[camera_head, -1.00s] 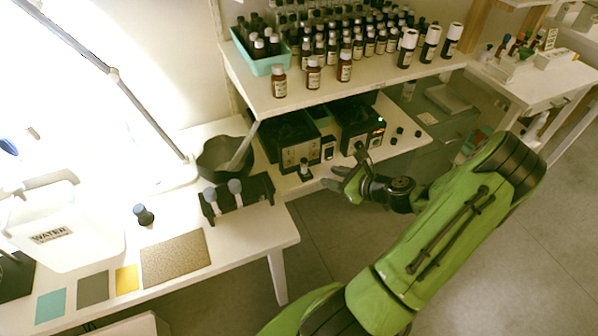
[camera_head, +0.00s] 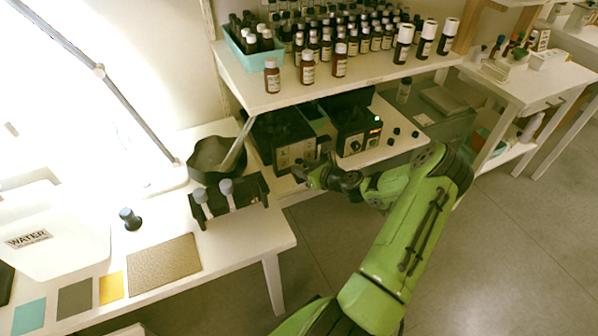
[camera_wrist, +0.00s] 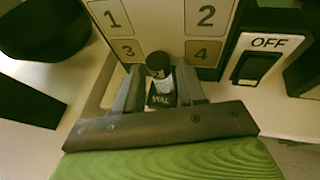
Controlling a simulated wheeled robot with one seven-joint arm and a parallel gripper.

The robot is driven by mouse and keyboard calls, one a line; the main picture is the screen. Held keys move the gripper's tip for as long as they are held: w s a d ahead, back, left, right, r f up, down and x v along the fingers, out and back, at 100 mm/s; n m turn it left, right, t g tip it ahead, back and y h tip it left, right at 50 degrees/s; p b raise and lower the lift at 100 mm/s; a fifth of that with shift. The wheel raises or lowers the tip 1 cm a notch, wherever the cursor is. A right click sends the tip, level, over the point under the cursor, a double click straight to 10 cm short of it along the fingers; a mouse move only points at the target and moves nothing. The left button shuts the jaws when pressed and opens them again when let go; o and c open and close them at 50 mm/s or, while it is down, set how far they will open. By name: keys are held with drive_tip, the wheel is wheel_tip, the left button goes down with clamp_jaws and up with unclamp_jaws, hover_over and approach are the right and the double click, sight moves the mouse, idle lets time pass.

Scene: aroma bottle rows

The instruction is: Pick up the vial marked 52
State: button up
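A small vial (camera_wrist: 161,72) with a dark cap and a pale band stands upright in the middle of the wrist view. Its dark lower label reads "VIAL"; a number on it is too small to read. My gripper (camera_wrist: 162,80) has one finger on each side of the vial, with narrow gaps showing beside the cap. Contact lower down cannot be made out. In the head view my gripper (camera_head: 314,172) is at the front edge of the lower shelf, before a dark device, and hides the vial.
The device has a panel (camera_wrist: 158,30) numbered 1 to 4 close behind the vial. An OFF switch box (camera_wrist: 262,58) stands to the right. A dark bowl (camera_head: 212,160) and a rack (camera_head: 230,198) are to the left. The upper shelf (camera_head: 385,77) with bottles is above.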

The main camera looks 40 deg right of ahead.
drive_tip(key=shift+c, duration=0.5)
drive_tip(key=shift+w, duration=0.1)
clamp_jaws()
drive_tip(key=shift+r, duration=0.1)
